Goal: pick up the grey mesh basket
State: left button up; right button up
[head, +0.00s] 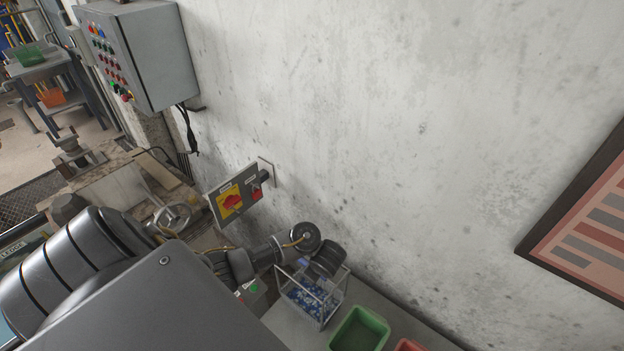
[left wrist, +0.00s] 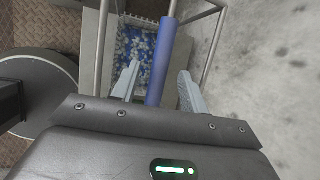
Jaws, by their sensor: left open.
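The grey mesh basket (head: 303,309) stands on a grey surface against the wall in the head view. It has a thin grey frame and holds blue and white pieces. In the left wrist view the basket's grey frame (left wrist: 103,40) rises around the blue and white contents. A blue bar, seemingly its handle (left wrist: 167,55), runs between the fingers of my left gripper (left wrist: 159,88). The gripper is open, with a finger on each side of the bar; contact is not clear. In the head view my left wrist is over the basket and its fingertips are hidden. My right gripper is out of view.
A green bin (head: 360,331) and a red bin (head: 410,345) stand right of the basket. The wall (head: 400,150) is close behind it. A switch panel (head: 238,197) juts from the wall, left of the basket. A control cabinet (head: 140,55) hangs farther left.

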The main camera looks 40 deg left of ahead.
pick_arm(q)
jog(key=b+x, duration=0.1)
jog(key=x, duration=0.1)
jog(key=b+x, duration=0.1)
jog(key=x, duration=0.1)
jog(key=shift+a+f, duration=0.25)
jog(key=shift+a, duration=0.1)
jog(key=shift+r, duration=0.1)
jog(key=shift+f, duration=0.3)
jog(key=shift+c, duration=0.4)
grip_shut()
